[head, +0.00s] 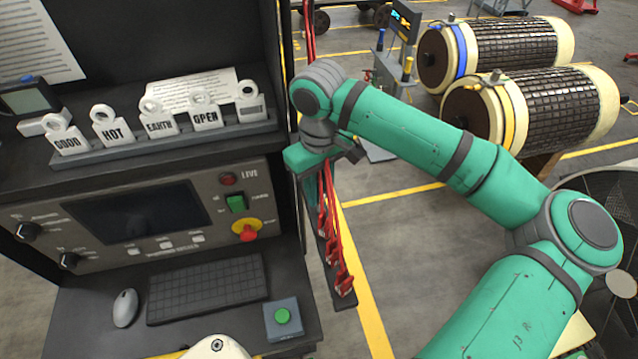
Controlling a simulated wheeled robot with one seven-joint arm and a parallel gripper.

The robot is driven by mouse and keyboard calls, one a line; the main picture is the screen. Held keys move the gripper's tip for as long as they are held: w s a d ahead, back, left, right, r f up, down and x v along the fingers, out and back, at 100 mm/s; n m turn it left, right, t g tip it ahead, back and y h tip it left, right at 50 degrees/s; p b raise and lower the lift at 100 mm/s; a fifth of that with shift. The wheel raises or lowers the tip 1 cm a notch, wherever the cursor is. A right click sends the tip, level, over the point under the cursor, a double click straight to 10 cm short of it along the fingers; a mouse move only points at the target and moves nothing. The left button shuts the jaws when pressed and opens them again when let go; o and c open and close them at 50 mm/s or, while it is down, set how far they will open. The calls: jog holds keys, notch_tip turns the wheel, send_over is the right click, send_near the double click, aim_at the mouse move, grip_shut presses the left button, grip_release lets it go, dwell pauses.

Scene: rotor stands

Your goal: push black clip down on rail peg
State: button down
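A dark rail (318,255) runs down the right side of the cabinet. Several red clips (342,278) with red leads hang along its lower part. My gripper (318,160) is at the upper part of this rail, close beside the cabinet's right edge. The wrist and the gripper's own body cover the upper part of the rail. The fingertips are hidden, so I cannot see whether they are open or shut. I cannot pick out the black clip or a bare peg; the area under my gripper is hidden.
The cabinet's tag shelf (170,145) with several white tags stands directly left of my gripper. The console panel (150,225) and desk with keyboard (207,289) are below. Rotors (535,110) stand at the back right. Open floor (410,225) lies right of the rail.

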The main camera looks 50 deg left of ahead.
aim_at(319, 178)
jog(key=shift+f, duration=1.6)
jog(key=shift+f, duration=0.45)
jog(key=c, duration=1.5)
grip_release()
jog(key=shift+o, duration=0.2)
notch_tip(319, 178, up, 11)
jog(key=shift+f, duration=0.1)
